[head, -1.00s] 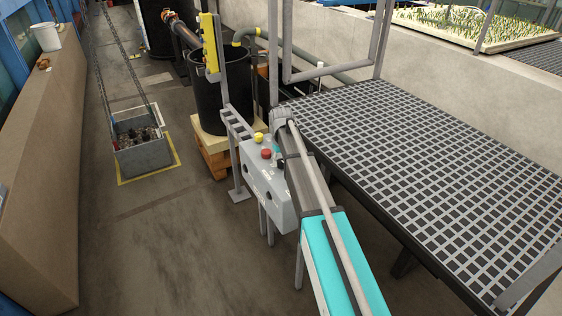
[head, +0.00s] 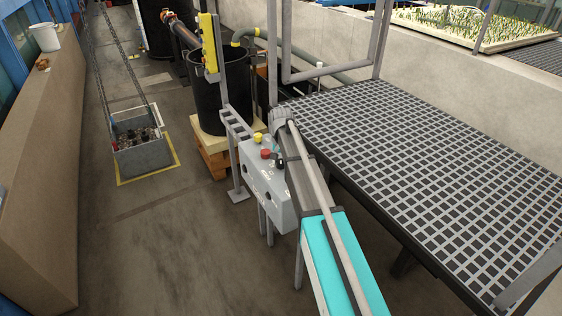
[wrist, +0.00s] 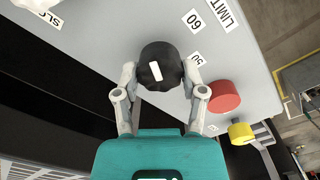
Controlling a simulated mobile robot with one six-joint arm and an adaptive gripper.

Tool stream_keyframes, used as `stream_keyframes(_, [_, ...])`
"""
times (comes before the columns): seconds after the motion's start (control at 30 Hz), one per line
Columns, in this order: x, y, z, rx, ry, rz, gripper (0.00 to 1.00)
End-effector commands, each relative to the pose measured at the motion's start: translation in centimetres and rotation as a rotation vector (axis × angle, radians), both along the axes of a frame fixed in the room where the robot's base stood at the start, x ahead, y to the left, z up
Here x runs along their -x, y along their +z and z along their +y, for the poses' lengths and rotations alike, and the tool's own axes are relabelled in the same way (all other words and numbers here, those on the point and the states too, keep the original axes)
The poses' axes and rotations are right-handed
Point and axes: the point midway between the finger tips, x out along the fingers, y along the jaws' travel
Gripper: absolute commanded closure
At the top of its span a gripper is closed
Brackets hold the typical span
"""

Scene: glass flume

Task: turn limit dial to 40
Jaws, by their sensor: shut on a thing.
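The limit dial (wrist: 161,60) is a round black knob with a white mark, on the grey face of the control box (wrist: 120,40). In the wrist view my gripper (wrist: 160,72) is shut on the dial, one finger on each side. A label "LIMIT" (wrist: 224,14) and a "60" label (wrist: 193,21) are beside it. Another number label (wrist: 196,61) is partly hidden by the right finger. I cannot tell which number the white mark points at. In the head view the control box (head: 268,190) stands left of my arm, and the dial is not clearly seen.
A red button (wrist: 224,96) sits close to the right finger, with a yellow button (wrist: 241,133) beyond it. Both also show on the box top in the head view. A grating platform (head: 430,160) lies to the right. Open floor (head: 150,250) lies to the left.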

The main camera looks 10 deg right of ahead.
Motion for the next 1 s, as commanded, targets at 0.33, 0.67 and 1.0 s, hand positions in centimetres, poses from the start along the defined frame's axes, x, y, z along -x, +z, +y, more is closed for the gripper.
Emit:
stream_keyframes(0.33, [0.21, -0.04, 0.05, -0.001, -0.002, 0.004, 0.94])
stream_keyframes(0.67, [0.09, -0.02, 0.02, 0.000, -0.001, 0.002, 0.13])
stream_keyframes(1.0, [0.04, -0.01, 0.00, 0.000, 0.004, 0.001, 0.13])
